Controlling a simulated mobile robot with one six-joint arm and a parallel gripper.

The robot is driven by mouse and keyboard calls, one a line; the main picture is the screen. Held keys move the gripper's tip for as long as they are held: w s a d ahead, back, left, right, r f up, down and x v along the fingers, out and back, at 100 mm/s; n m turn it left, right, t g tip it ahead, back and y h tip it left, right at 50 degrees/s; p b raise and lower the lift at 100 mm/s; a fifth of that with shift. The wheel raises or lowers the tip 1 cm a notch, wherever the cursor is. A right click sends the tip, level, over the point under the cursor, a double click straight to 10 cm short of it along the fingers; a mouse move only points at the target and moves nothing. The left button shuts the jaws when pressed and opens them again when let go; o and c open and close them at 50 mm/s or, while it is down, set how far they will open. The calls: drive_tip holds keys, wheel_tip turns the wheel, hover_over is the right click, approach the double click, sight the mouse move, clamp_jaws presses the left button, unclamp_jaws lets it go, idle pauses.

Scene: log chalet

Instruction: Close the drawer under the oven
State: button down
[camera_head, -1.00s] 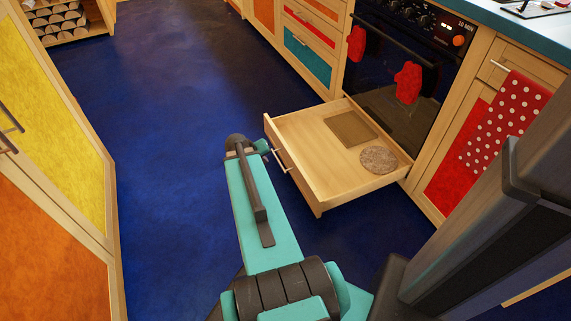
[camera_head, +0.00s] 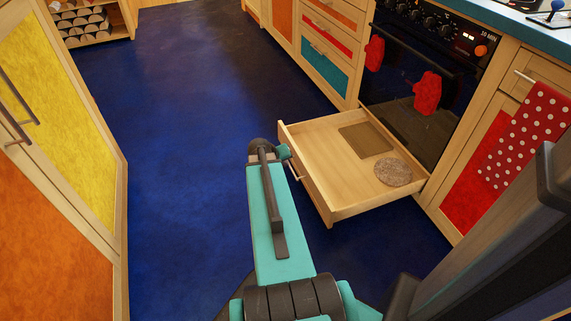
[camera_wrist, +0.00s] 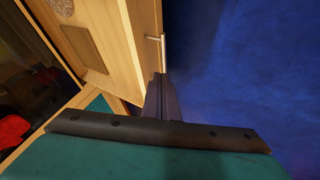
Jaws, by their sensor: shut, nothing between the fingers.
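The drawer (camera_head: 343,190) under the oven (camera_head: 415,95) is pulled out over the floor. It is pale wood with a bar handle on its front. In the wrist view the drawer front (camera_wrist: 146,30) and handle (camera_wrist: 163,52) are at upper centre. My gripper (camera_head: 284,153) is at the drawer's front, near the handle; its fingers are partly hidden by my arm in the head view. In the wrist view my gripper (camera_wrist: 160,88) shows shut and empty, its fingers close to the drawer front below the handle. I cannot tell whether they touch.
A rectangular brown board (camera_head: 365,138) and a round mat (camera_head: 393,172) lie in the drawer. Red mitts (camera_head: 427,92) hang on the oven. Yellow and orange cabinets (camera_head: 62,110) line the left. The blue floor (camera_head: 190,150) between is clear.

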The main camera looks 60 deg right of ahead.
sight(294, 173)
drive_tip(key=b+x, duration=0.1)
drive_tip(key=x, duration=0.2)
drive_tip(key=s+b+x, duration=0.1)
drive_tip(key=x, duration=0.2)
drive_tip(key=d+b+x, duration=0.1)
drive_tip(key=b+x, duration=0.1)
drive_tip(key=x, duration=0.1)
drive_tip(key=shift+s+d+r, duration=0.15)
drive_tip(key=shift+d+r, duration=0.05)
drive_tip(key=shift+r, duration=0.05)
drive_tip(key=shift+s+d+r, duration=0.15)
drive_tip(key=shift+s+d, duration=0.35)
drive_tip(key=shift+d, duration=0.15)
